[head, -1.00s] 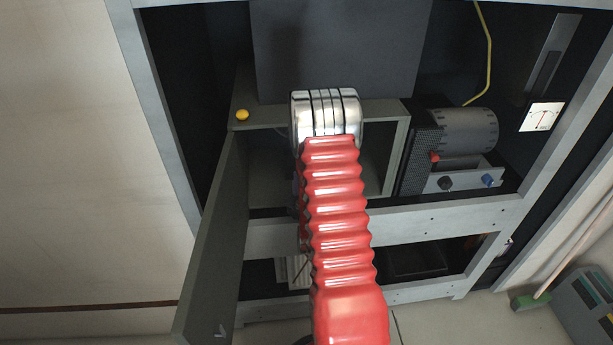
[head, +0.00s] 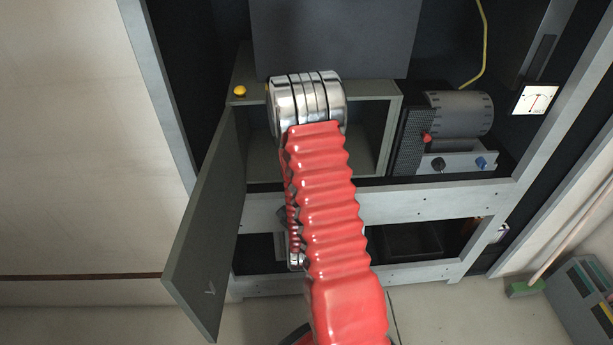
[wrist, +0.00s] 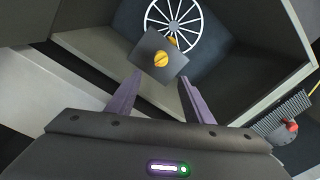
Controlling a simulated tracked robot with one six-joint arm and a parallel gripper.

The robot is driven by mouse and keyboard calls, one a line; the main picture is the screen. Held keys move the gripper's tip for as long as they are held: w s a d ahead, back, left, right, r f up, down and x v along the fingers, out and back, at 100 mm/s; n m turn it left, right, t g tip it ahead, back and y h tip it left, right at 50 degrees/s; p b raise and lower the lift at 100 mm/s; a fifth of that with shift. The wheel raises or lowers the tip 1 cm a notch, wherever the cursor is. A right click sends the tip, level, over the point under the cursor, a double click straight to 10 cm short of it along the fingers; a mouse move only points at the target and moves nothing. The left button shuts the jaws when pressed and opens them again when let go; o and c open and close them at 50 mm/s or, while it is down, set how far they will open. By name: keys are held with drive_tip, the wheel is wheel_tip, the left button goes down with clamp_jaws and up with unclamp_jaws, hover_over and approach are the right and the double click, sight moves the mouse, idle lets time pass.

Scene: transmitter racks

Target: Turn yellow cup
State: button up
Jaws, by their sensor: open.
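In the wrist view a round yellow piece (wrist: 160,59) with a dark line across it sits on a small dark square plate (wrist: 179,64). It may be the yellow cup. A second bit of yellow shows just behind the plate's upper edge. My gripper (wrist: 160,78) is open and empty, its two purple fingers pointing at the plate, with the yellow piece between and beyond the tips. In the head view my arm hides the gripper. There, a yellow knob (head: 239,91) stands on the top left of the grey open box; I cannot tell whether it is the same piece.
The box's door (head: 205,220) hangs open at the left. A white spoked wheel (wrist: 172,22) lies beyond the plate. Right of the box stand a grey cylinder unit (head: 460,113) with red, black and blue knobs and a dial (head: 535,100). Rack beams (head: 430,205) run below.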

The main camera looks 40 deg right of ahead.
drive_tip(key=shift+s+a, duration=0.1)
drive_tip(key=shift+s, duration=0.05)
drive_tip(key=d+r+n+y, duration=0.1)
drive_tip(key=d+r+n, duration=0.3)
drive_tip(key=r+n, duration=0.95)
wheel_tip(320, 180, down, 7)
drive_tip(key=a+n+g+y, duration=0.1)
drive_tip(key=n+g+y, duration=0.1)
drive_tip(key=n, duration=1.5)
drive_tip(key=shift+s+a+f+g+y, duration=0.2)
drive_tip(key=shift+a+g+y, duration=0.15)
drive_tip(key=shift+y, duration=0.15)
